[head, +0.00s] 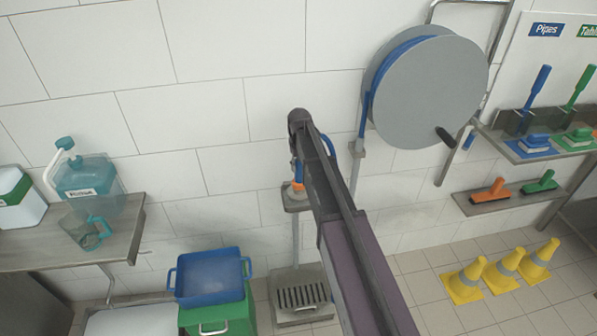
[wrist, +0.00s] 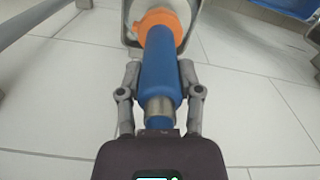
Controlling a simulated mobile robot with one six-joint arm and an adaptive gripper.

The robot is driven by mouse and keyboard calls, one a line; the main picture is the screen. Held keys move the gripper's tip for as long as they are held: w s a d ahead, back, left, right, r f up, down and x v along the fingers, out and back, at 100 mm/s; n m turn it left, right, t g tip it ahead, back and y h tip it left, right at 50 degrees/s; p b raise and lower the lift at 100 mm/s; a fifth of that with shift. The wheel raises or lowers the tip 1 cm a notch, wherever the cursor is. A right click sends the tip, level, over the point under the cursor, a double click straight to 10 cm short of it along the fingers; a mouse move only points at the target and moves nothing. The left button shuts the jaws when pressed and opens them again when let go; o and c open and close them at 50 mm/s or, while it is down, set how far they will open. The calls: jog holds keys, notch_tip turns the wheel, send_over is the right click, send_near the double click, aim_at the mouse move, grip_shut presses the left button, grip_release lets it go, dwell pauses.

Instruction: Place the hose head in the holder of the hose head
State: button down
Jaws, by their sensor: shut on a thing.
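My gripper (wrist: 160,70) is shut on the hose head (wrist: 159,85), a blue cylinder with an orange collar and a metal section near my palm. The orange end points away from my palm. Beyond it, at the top of the wrist view, is a pale, dark-edged piece that looks like the holder; the collar overlaps it in the picture. In the head view the orange part of the hose head (head: 297,187) shows at a small grey wall bracket, likely the holder (head: 296,204). My arm covers much of this spot, so I cannot tell whether the head is seated.
A large grey hose reel (head: 430,92) is on the wall to the right. A floor drain stand (head: 300,296) is below the bracket. Blue and green crates (head: 212,280) stand left of it. Yellow cones (head: 502,270) stand at right. A table with jugs (head: 90,235) is at left.

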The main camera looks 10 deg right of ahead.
jog(key=shift+w, duration=0.1)
dwell(0.3)
jog(key=shift+w, duration=0.5)
jog(key=shift+w+f, duration=0.15)
jog(key=shift+f, duration=0.05)
jog(key=shift+f+b, duration=1.6)
jog(key=shift+b, duration=0.25)
jog(key=shift+f, duration=0.2)
jog(key=shift+c, duration=1.3)
grip_release()
jog(key=shift+r, duration=0.1)
jog(key=shift+r, duration=0.1)
notch_tip(320, 180, up, 12)
jog(key=p, duration=1.2)
